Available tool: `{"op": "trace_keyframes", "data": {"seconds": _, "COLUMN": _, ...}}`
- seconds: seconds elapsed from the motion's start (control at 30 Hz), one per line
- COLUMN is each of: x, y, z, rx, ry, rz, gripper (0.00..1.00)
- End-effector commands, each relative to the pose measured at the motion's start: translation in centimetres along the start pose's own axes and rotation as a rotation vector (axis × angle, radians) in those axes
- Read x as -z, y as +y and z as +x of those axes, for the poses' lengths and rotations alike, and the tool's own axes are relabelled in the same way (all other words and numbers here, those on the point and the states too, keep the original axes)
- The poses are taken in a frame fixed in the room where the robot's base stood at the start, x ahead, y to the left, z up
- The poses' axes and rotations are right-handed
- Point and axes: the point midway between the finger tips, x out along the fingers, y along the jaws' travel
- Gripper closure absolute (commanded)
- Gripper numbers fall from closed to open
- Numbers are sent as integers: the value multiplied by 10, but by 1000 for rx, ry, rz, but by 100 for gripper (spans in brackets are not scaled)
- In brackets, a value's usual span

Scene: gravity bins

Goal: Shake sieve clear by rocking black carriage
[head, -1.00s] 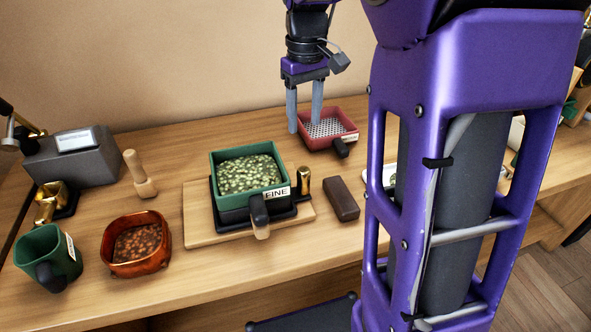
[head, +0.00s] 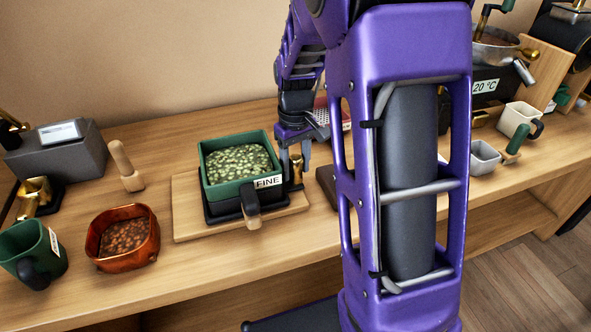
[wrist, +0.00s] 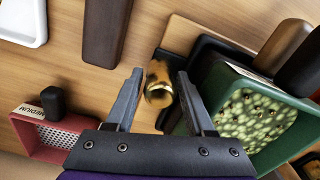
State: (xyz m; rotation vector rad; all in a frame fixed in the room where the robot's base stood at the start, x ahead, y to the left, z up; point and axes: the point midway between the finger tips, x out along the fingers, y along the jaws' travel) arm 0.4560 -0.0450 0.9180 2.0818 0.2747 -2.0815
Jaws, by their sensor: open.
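The green sieve (head: 212,188), labelled FINE and full of pale green beans, sits on the black carriage (head: 219,210) on a wooden board (head: 187,222). A black handle (head: 250,201) sticks out at the front of the sieve. A brass knob (head: 297,170) stands at the carriage's right side. My gripper (head: 295,165) is open at the knob, pointing down. In the wrist view, the knob (wrist: 158,88) shows between the spread fingers of my gripper (wrist: 160,75), with the sieve (wrist: 268,78) to the right. I cannot tell whether either finger touches the knob.
A dark brown block (head: 328,187) lies close to the right, partly behind my arm. The red MEDIUM sieve (wrist: 32,148) is near my gripper. A copper bowl of brown beans (head: 147,238) and a wooden pestle (head: 126,165) stand left. My arm hides part of the table.

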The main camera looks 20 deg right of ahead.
Motion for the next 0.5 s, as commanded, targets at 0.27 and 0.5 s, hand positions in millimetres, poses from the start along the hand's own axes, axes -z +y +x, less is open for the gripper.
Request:
{"op": "trace_keyframes", "data": {"seconds": 0.27, "x": 0, "y": 0, "z": 6, "rx": 0, "ry": 0, "rz": 0, "gripper": 46}}
{"op": "trace_keyframes", "data": {"seconds": 0.5, "x": 0, "y": 0, "z": 6, "rx": 0, "ry": 0, "rz": 0, "gripper": 72}}
